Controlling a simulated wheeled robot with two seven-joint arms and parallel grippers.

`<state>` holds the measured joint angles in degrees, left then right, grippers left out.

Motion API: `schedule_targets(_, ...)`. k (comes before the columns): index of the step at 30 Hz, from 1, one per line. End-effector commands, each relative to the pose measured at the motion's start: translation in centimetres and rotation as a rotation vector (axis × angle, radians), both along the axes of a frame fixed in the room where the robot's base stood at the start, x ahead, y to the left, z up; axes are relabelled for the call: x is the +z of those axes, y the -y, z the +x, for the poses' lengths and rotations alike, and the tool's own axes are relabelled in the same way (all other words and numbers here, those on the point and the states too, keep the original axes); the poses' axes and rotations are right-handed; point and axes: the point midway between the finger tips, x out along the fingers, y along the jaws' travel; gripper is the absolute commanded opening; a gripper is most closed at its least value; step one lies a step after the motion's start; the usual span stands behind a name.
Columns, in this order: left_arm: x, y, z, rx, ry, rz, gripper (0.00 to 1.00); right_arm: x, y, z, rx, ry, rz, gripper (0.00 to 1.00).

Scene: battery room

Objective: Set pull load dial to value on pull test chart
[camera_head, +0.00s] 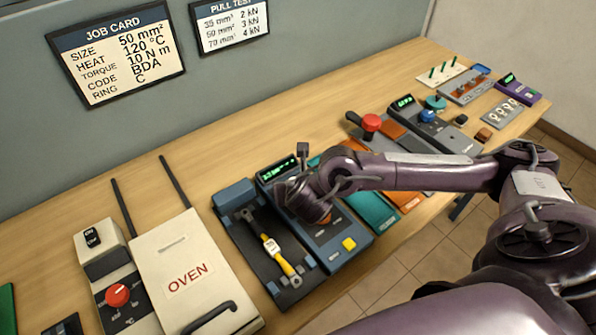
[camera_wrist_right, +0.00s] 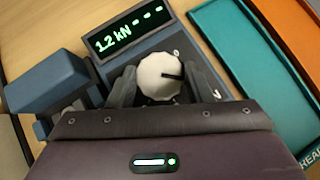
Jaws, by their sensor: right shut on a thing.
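The pull tester (camera_head: 330,255) is a dark blue-grey unit on the bench with a green-lit display (camera_head: 277,170) and a yellow button (camera_head: 349,244). In the right wrist view its display (camera_wrist_right: 128,32) reads 1.2 kN followed by dashes. My right gripper (camera_head: 290,197) is over the tester; in the right wrist view its fingers are shut on the white pull load dial (camera_wrist_right: 158,72), one on each side. The dial's black pointer mark points right. The pull test chart (camera_head: 232,25) lists 35 mm² 2 kN, 50 mm² 3 kN, 70 mm² 4 kN. My left gripper is out of view.
The job card (camera_head: 118,55) reads size 50 mm². Left of the tester lie a tray with a yellow-handled tool (camera_head: 270,247) and the white oven (camera_head: 190,270). Teal (camera_head: 372,212) and orange trays lie to the right. Bare bench runs along the wall.

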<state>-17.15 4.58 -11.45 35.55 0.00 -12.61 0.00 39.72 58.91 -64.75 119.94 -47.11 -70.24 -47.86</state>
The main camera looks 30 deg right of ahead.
Motion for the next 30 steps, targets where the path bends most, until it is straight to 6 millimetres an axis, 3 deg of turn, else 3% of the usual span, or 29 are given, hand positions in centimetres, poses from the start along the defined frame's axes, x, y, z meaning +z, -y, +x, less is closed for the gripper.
schedule_targets(1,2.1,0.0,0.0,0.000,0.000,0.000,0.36,0.8,-0.3,-0.1,-0.046,-0.006,0.004,0.23)
schedule_targets(12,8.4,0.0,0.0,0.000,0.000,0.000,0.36,0.7,-0.5,0.2,-0.399,-0.005,0.000,0.23)
schedule_targets(21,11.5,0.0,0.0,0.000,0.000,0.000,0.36,0.4,-0.6,0.4,-0.641,-0.004,-0.001,0.23)
schedule_targets(30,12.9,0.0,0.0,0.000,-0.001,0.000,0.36,0.2,-0.6,0.6,-0.787,-0.001,-0.002,0.23)
